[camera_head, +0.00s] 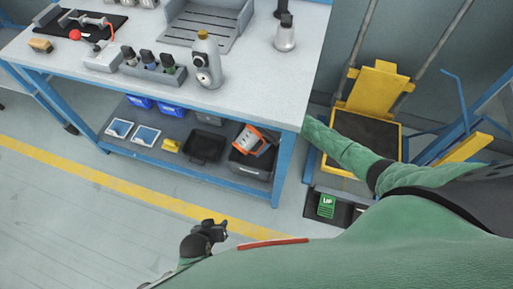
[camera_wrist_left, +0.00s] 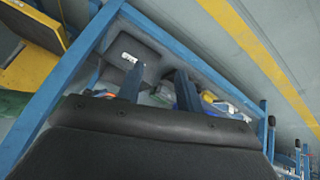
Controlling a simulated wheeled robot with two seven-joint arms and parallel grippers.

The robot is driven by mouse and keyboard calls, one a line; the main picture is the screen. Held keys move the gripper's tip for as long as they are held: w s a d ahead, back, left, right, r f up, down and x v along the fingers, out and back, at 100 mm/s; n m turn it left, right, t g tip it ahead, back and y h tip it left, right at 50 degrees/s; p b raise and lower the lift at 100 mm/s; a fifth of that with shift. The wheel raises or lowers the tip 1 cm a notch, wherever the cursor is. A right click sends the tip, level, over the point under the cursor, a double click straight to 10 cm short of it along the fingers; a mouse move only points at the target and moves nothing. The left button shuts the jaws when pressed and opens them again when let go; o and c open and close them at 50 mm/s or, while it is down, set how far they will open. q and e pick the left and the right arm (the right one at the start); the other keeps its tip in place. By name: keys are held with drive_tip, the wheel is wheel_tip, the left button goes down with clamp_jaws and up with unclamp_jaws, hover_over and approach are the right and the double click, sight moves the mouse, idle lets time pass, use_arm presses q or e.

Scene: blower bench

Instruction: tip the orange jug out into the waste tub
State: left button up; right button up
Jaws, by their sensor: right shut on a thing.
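The orange jug (camera_head: 249,141) has a pale patch on its side and is tilted over a dark grey tub (camera_head: 251,167) at the right end of the bench's lower shelf. I take this to be the waste tub; whether anything is flowing is too small to tell. My right arm reaches in under the bench top from the right. The right gripper is mostly hidden behind the bench leg and is shut on the jug. My left gripper (camera_head: 212,230) is empty in front of the bench, well away from the jug. Its fingers (camera_wrist_left: 157,88) stand apart in the left wrist view.
The lower shelf (camera_head: 222,178) also holds a black crate (camera_head: 205,147), blue bins (camera_head: 170,108) and a small yellow item (camera_head: 171,146). The bench top (camera_head: 262,75) carries a grey bottle (camera_head: 207,62). A yellow cart (camera_head: 378,90) stands right. The floor in front is clear.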

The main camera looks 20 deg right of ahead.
drive_tip(key=shift+w+d+r+g+y+b, duration=0.15)
drive_tip(key=shift+d+r+g+y+b, duration=0.15)
drive_tip(key=shift+g+y+b, duration=0.55)
drive_tip(key=shift+w+d+r+g+y+b, duration=0.15)
drive_tip(key=shift+r+g+y+b, duration=0.2)
drive_tip(key=shift+y, duration=0.8)
use_arm(q)
wheel_tip(320, 180, down, 11)
drive_tip(key=s+t, duration=0.1)
drive_tip(key=shift+s, duration=0.15)
use_arm(e)
drive_tip(key=shift+f, duration=0.1)
idle(0.3)
drive_tip(key=shift+s, duration=0.1)
